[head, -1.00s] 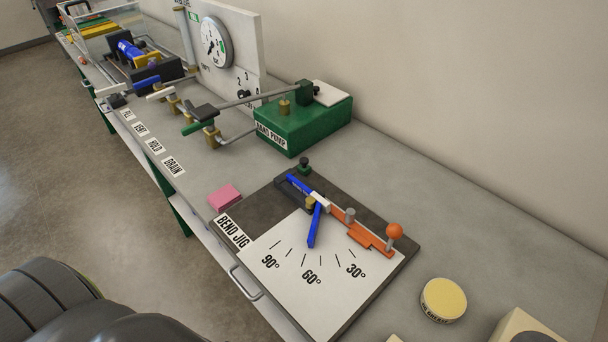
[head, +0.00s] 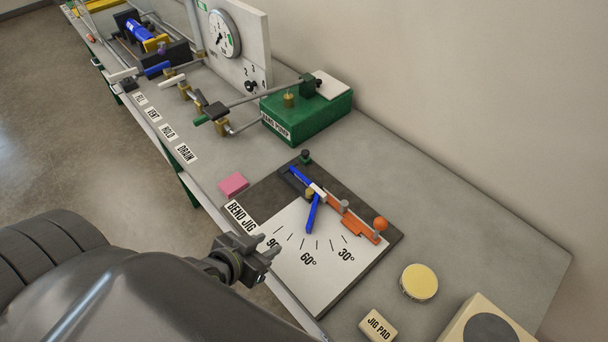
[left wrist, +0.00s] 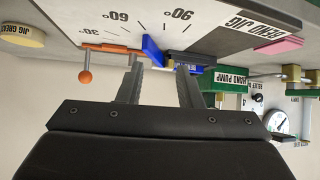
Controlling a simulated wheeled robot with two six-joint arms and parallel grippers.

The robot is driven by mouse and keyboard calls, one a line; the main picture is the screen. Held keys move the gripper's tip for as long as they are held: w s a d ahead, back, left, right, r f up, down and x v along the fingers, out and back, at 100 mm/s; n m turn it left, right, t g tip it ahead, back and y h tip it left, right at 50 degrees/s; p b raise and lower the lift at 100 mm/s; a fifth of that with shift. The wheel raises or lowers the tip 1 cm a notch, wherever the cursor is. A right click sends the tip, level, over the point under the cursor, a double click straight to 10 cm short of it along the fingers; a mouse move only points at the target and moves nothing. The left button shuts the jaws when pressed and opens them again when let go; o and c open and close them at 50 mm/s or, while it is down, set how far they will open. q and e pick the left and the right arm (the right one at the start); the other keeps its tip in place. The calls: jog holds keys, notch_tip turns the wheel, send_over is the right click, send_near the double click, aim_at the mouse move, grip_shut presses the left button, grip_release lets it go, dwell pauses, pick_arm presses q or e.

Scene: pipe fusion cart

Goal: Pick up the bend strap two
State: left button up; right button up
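A blue strap lies in the bend jig (head: 335,270), with one blue length (head: 299,179) along the back and another blue length (head: 313,213) angled toward the scale, near 60°. A white piece (head: 317,192) sits where they meet. I cannot tell which blue part is bend strap two, or whether they are one piece. In the left wrist view the blue part (left wrist: 152,50) shows ahead of the fingers. My left gripper (head: 269,247) is open and empty, at the jig's front left edge, apart from the strap. My right gripper is not in view.
An orange lever with a ball knob (head: 380,223) is on the jig. A pink block (head: 233,185), green hand pump (head: 310,117), yellow-lidded tin (head: 419,281) and jig pad (head: 378,325) stand around it. The bench right of the jig is mostly clear.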

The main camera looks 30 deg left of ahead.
pick_arm(q)
notch_tip(320, 180, up, 3)
jog(key=w+t, duration=0.1)
jog(key=t, duration=0.1)
jog(key=p, duration=0.4)
send_near(313, 207)
jog(key=x, duration=0.3)
jog(key=shift+w+a, duration=0.1)
jog(key=shift+w, duration=0.25)
jog(key=shift+w+f+p, duration=0.25)
jog(key=shift+w+p, duration=0.3)
jog(key=shift+p+x, duration=0.6)
jog(key=shift+x, duration=1.4)
jog(key=shift+s+f, duration=0.15)
